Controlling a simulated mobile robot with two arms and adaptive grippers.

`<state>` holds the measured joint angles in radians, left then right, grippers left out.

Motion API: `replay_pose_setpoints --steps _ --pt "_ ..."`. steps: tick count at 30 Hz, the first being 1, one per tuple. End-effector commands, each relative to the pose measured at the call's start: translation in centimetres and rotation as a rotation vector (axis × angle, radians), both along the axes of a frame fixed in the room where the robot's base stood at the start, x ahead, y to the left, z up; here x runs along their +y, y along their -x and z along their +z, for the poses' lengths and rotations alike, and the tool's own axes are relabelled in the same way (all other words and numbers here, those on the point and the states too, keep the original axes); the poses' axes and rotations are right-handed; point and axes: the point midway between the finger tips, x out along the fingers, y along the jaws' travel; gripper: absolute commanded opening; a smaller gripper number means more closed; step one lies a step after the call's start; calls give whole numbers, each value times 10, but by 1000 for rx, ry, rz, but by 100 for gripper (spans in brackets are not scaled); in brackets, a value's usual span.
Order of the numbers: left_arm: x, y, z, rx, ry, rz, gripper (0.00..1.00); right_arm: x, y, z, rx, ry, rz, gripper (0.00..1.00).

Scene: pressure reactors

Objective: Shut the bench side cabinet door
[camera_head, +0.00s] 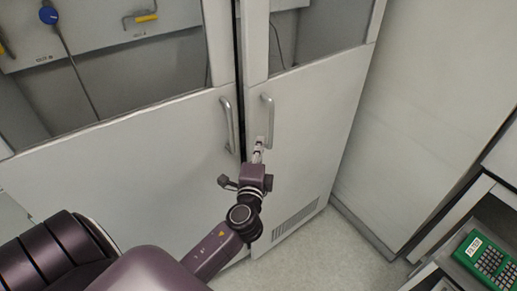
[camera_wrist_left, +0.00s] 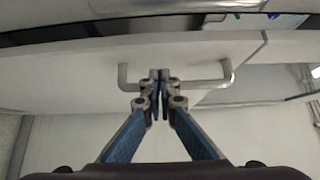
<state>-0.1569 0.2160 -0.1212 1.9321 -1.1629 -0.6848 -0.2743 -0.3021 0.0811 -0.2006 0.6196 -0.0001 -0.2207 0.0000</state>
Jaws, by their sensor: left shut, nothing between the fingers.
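The cabinet has two tall pale doors with glass in their upper parts. A dark gap runs between the left door (camera_head: 150,150) and the right door (camera_head: 310,130), and the right door looks slightly ajar. The right door has a vertical metal handle (camera_head: 268,120). My left gripper (camera_head: 259,146) is shut and empty at this handle's lower end. In the left wrist view its closed fingertips (camera_wrist_left: 160,76) overlap a handle (camera_wrist_left: 205,84) on a pale door panel (camera_wrist_left: 80,70). I cannot tell whether they touch. My right gripper is out of view.
The left door's handle (camera_head: 228,125) is just left of the gap. A pale panel (camera_head: 425,110) stands at the right. An open drawer or shelf at lower right holds a green device with keys (camera_head: 485,260). Some floor (camera_head: 325,255) is clear below the right door.

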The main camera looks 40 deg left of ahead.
Motion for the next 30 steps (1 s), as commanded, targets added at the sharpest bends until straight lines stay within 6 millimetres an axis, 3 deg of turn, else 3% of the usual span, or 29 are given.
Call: replay_pose_setpoints --steps 3,9,23,30 --pt "10 -19 3 0 -1 0 0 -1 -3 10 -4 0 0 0" --pt "18 -37 1 1 0 -2 0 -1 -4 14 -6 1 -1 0" --pt "23 -41 -2 2 1 -1 0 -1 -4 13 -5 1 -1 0" --pt "66 -54 -3 2 -2 0 0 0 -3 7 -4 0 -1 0"
